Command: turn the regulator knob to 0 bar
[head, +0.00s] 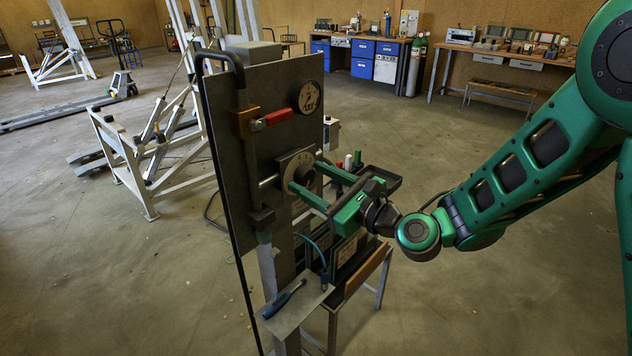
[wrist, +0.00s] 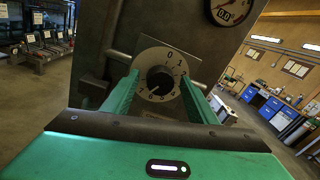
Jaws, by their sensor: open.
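The regulator knob (wrist: 160,80) is dark and round, at the centre of a pale numbered dial plate (wrist: 150,58) on an upright grey panel. A light mark on the knob appears to point to the lower left, near the 7; the 0 is at the upper right of the dial. My gripper (head: 306,176) is open, with its two green fingers reaching toward the panel, one on each side of the knob. I cannot tell whether they touch it. In the head view the knob (head: 305,176) is partly hidden by the fingers.
A round pressure gauge (head: 308,97) sits above the dial on the panel (head: 232,150). A red-handled valve (head: 279,117) and pipe run along the panel's left side. A small shelf below holds a blue-handled tool (head: 284,299). The floor at the right front is clear.

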